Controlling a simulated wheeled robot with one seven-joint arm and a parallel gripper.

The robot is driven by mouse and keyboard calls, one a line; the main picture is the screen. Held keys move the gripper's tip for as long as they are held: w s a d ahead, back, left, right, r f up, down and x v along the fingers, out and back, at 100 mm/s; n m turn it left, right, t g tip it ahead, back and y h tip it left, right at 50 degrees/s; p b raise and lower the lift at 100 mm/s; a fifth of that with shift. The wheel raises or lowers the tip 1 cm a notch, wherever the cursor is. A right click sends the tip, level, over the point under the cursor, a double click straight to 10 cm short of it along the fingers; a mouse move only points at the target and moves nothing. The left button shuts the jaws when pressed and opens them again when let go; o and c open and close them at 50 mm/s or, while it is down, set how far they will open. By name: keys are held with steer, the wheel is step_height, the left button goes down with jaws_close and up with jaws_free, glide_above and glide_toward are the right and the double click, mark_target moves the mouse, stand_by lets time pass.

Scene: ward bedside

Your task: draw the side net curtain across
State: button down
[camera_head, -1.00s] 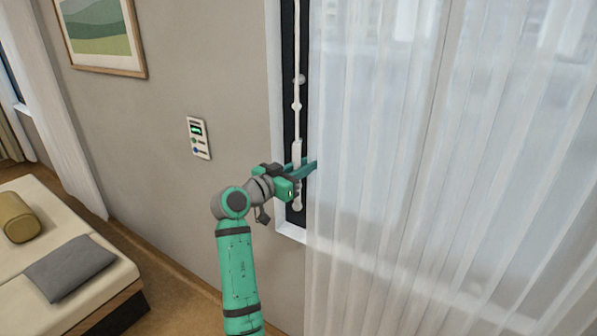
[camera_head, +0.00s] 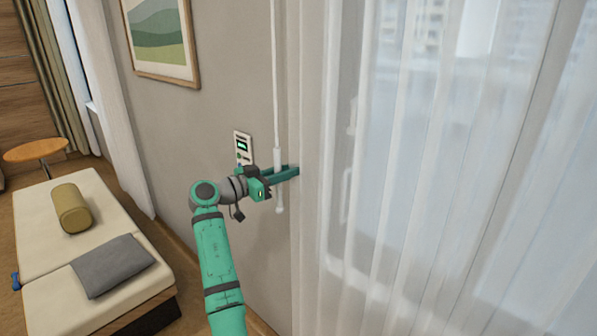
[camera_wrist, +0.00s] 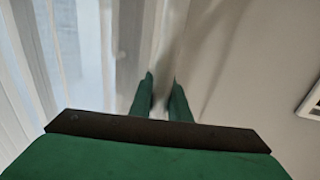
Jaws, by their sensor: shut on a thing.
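The white net curtain (camera_head: 420,180) hangs in soft folds over the window at the right of the head view. Its left edge reaches past the window frame, over the grey wall. A slim white draw wand (camera_head: 275,75) hangs beside that edge. My gripper (camera_head: 287,174) is shut on the wand's thicker lower handle, close to the curtain's edge; the fingers hide part of the handle. In the wrist view the two green fingers (camera_wrist: 162,95) stand close together, with the net curtain (camera_wrist: 70,50) to the left. What lies between the fingertips is blurred there.
A wall panel with a green display (camera_head: 242,147) is close behind my gripper. A framed picture (camera_head: 162,38) hangs higher up. A bed (camera_head: 60,235) with a grey cushion (camera_head: 112,265) and yellow bolster (camera_head: 70,208) stands at left. A round wooden table (camera_head: 35,150) is beyond it.

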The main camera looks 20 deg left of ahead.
steer(key=shift+w+a+r, duration=0.1)
steer(key=shift+w+r, duration=0.05)
steer(key=shift+r, duration=0.05)
steer(key=c, duration=1.7)
jaws_free()
steer(key=shift+w+a+f, duration=0.1)
steer(key=shift+o, duration=0.2)
steer(key=v, duration=1.1)
